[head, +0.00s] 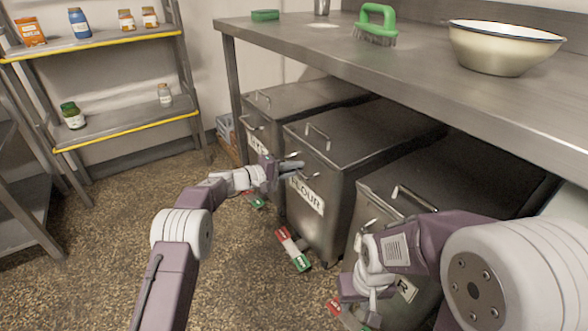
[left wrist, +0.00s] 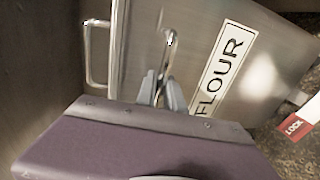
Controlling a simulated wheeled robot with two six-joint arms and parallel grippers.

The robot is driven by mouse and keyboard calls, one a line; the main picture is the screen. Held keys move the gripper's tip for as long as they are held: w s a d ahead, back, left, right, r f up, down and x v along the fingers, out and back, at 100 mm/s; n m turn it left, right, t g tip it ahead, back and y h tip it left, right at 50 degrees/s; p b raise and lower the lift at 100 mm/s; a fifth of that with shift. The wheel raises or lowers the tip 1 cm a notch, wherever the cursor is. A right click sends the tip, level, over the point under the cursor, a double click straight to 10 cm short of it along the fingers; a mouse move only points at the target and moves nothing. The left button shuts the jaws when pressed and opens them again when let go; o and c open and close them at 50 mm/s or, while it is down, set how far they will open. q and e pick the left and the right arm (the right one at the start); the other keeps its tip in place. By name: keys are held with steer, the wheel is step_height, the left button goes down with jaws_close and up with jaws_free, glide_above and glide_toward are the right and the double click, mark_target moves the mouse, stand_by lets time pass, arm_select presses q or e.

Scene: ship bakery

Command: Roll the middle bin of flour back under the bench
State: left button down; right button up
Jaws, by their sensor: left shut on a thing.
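The middle bin (head: 325,160) is a grey metal box with a lid handle and a FLOUR label (head: 306,193). Its rear is under the steel bench (head: 330,62), and its front looks roughly in line with its neighbours. My left gripper (head: 290,168) is shut on the front handle (left wrist: 169,45), also seen in the left wrist view with the FLOUR label beside it. A red and green pedal (head: 292,249) sits low at the bin's front; the left wrist view shows LOCK on its red part (left wrist: 295,126). My right gripper (head: 358,292) is low before the right bin, its jaws unclear.
The left bin (head: 262,122) and right bin (head: 375,205) stand close on either side, with similar pedals (head: 340,312) low in front. A shelf rack (head: 120,125) stands at the left. The speckled floor (head: 110,235) between is clear. A brush and bowl stand on the bench.

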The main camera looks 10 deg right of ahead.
arm_select(q)
steer(key=c, duration=1.7)
jaws_free()
steer(key=shift+d, duration=0.1)
steer(key=shift+c, duration=0.2)
steer(key=shift+o, duration=1.4)
steer(key=shift+w+d, duration=0.1)
steer(key=p+v, duration=0.3)
steer(key=v, duration=0.6)
